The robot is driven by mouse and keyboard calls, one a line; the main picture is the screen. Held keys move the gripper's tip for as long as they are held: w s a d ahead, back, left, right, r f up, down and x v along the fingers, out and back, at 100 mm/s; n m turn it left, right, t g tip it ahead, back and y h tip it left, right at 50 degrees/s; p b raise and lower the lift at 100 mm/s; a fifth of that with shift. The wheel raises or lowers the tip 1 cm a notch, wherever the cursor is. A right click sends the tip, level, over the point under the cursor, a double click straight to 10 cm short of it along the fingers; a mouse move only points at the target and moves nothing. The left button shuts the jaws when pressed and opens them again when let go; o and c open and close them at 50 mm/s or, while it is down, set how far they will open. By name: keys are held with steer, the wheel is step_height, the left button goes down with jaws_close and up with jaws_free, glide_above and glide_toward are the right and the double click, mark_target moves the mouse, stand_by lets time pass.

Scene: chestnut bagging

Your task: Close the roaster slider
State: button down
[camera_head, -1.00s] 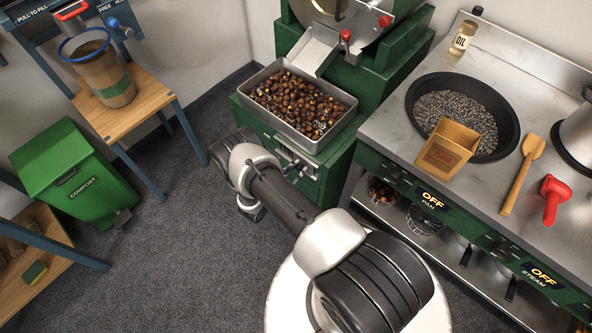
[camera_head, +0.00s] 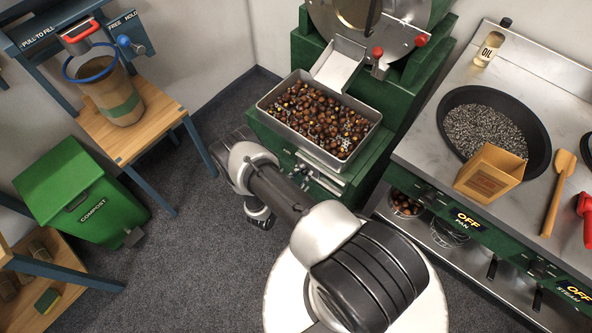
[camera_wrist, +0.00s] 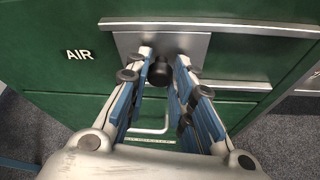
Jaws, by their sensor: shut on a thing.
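In the wrist view, the roaster slider is a grey metal plate (camera_wrist: 197,45) on the green roaster front, right of the white word AIR. A black round knob (camera_wrist: 160,72) stands out from the plate. My gripper (camera_wrist: 164,62) has its fingertips on either side of this knob and is shut on it. In the head view, the green roaster (camera_head: 388,150) stands at the centre top, and the slider's metal rails (camera_head: 320,172) show partly on its front.
A grey tray of chestnuts (camera_head: 333,163) sits on the roaster above the slider. A metal counter (camera_head: 430,150) with a black pan (camera_head: 538,127) is on the right. A green compost bin (camera_head: 85,190) and wooden stand (camera_head: 165,112) are on the left. Carpet between is clear.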

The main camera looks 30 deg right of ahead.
steer(key=shift+w+a, duration=0.1)
steer(key=shift+w, duration=0.25)
steer(key=c, duration=1.4)
jaws_free()
steer(key=shift+s, duration=0.1)
steer(key=v, duration=1.2)
